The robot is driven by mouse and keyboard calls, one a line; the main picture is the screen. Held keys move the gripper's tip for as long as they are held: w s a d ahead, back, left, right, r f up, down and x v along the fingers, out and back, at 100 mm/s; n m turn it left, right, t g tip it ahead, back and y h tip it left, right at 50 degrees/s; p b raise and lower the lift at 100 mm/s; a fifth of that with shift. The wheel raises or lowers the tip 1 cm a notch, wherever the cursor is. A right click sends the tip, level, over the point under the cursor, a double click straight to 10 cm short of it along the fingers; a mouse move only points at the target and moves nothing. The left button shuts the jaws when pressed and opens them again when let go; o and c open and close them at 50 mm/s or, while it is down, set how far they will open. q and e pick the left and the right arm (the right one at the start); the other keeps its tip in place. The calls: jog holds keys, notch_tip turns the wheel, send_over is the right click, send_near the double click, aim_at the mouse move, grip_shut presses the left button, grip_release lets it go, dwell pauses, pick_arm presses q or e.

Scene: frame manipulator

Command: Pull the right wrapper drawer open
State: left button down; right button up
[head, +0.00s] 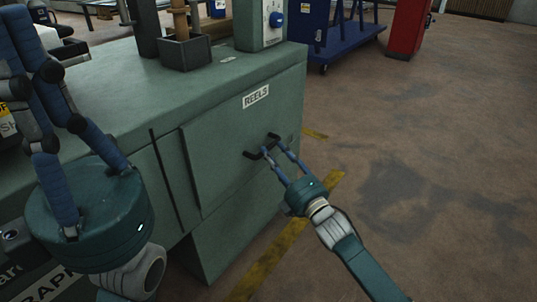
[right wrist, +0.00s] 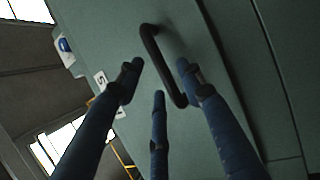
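The right wrapper drawer is a green front panel (head: 222,150) under a "REELS" label (head: 256,96). Its face looks about flush with the cabinet. A dark bar handle (head: 254,155) is on it and also shows in the right wrist view (right wrist: 153,45). My right gripper (head: 268,147) is at the handle. In the right wrist view its fingers (right wrist: 158,80) are spread, with the bar in the gap between them; firm contact cannot be told. My left gripper (head: 42,85) is open and empty, raised in front of the cabinet at the left.
The green cabinet top (head: 120,75) carries a dark box (head: 184,52) and a control box with a blue knob (head: 268,24). A blue cart (head: 325,35) and a red cabinet (head: 407,28) stand behind. The brown floor (head: 440,150) at the right is clear, with yellow stripes near the cabinet.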

aim_at(270, 149)
jog(key=shift+b+x, duration=0.55)
jog(key=shift+x, duration=1.2)
grip_shut()
